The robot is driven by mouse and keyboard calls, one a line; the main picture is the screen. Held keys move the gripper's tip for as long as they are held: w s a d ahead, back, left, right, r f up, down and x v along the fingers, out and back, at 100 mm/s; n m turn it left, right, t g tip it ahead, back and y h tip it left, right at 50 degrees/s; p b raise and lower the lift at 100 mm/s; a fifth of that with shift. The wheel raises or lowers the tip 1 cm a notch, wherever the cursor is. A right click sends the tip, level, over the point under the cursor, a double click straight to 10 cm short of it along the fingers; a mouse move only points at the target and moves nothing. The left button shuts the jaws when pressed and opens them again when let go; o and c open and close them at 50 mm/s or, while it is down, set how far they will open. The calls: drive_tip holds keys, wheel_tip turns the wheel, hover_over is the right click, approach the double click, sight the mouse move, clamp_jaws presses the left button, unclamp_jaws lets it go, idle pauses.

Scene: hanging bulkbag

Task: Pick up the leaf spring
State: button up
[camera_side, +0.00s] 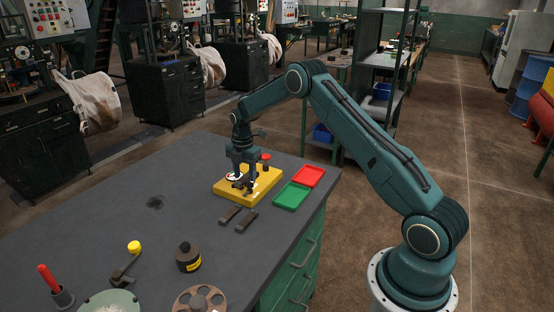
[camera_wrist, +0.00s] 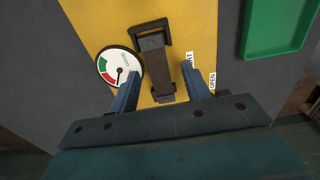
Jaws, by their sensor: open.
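A brown flat bar, which looks like the leaf spring (camera_wrist: 157,72), lies on a yellow base (camera_wrist: 95,18) in the wrist view. A dark frame-like clip (camera_wrist: 141,32) is at its far end. My gripper (camera_wrist: 161,80) is open, one finger on each side of the bar, with a visible gap on both sides. I cannot tell how high the fingertips are. In the side view my gripper (camera_side: 243,186) is low over the yellow base (camera_side: 266,184) and hides most of the bar. Two similar dark bars (camera_side: 230,214) (camera_side: 246,221) lie on the table in front of the base.
A round gauge (camera_wrist: 119,68) sits close to the left finger. A red knob (camera_side: 265,157) stands by the base. A green tray (camera_side: 292,195) and red tray (camera_side: 308,175) lie to the right, near the table edge.

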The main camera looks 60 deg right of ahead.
sight(245, 176)
idle(0.4)
clamp_jaws()
drive_tip(key=shift+r, duration=0.2)
wheel_tip(245, 176, up, 20)
drive_tip(key=shift+f, duration=0.15)
idle(0.6)
idle(0.4)
